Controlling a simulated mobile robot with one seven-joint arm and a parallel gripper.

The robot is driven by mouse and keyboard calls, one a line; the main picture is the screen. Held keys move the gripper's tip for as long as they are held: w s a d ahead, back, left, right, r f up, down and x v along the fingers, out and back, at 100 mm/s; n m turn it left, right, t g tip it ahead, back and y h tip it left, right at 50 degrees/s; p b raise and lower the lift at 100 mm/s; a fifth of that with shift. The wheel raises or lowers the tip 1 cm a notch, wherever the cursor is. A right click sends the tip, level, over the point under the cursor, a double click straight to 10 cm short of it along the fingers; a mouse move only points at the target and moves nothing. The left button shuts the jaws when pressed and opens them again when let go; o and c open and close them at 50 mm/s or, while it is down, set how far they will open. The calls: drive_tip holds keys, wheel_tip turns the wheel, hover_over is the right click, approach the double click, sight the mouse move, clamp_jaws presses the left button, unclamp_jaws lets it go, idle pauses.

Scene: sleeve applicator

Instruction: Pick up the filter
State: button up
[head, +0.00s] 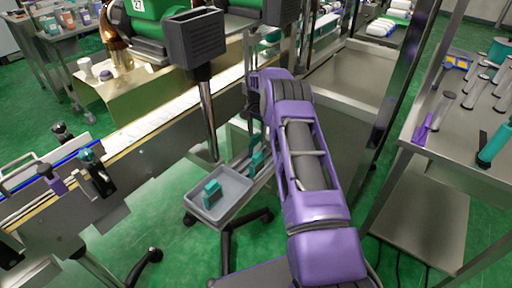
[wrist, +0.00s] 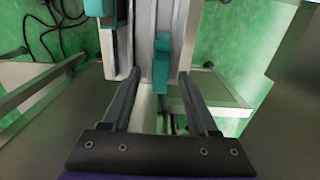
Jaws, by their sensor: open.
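No part is plainly labelled as the filter, so I cannot tell for sure which one it is. A small teal block (head: 212,190) stands in a grey tray (head: 232,186) on a wheeled stand in the head view. Another teal part (head: 257,157) sits just right of the tray, close to my arm. In the wrist view a teal piece (wrist: 160,66) shows between and just beyond the fingertips of my gripper (wrist: 159,76). A second teal piece (wrist: 104,8) is at the top edge. My gripper is open, with nothing visibly clamped. My arm hides much of it in the head view.
A conveyor (head: 150,122) runs diagonally behind the tray. A dark post with a box-shaped top (head: 194,38) rises close behind the tray. A steel table (head: 455,130) with several tools and a teal bottle (head: 494,147) stands at right. Green floor shows around the stand.

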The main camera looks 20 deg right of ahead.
sight(256, 143)
drive_tip(key=f, duration=0.5)
drive_tip(key=shift+s+a, duration=0.15)
drive_tip(key=shift+a, duration=0.05)
clamp_jaws()
